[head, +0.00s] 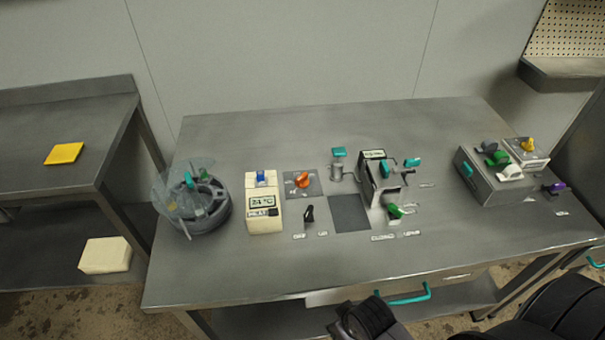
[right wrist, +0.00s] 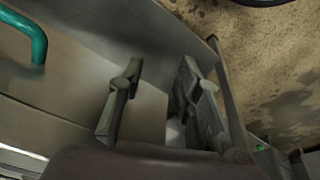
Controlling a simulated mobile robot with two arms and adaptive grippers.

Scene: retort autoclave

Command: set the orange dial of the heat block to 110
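The orange dial (head: 302,180) sits on a grey plate (head: 290,190) on the steel table, just right of the cream heat block (head: 254,229). The block has a small display (head: 262,202), too small to read surely, and a blue part (head: 262,177) on top. The dial's scale marks are too small to read. My right gripper (head: 345,318) is low in front of the table, well away from the dial. In the right wrist view its two fingers (right wrist: 158,85) stand apart with nothing between them. My left gripper is out of view.
A round device with a clear cover (head: 191,203) stands left of the block. A black lever (head: 309,215) is in front of the dial. Valves and a grey machine (head: 372,180) stand to the right. A drawer with a teal handle (head: 410,298) is under the table's front edge.

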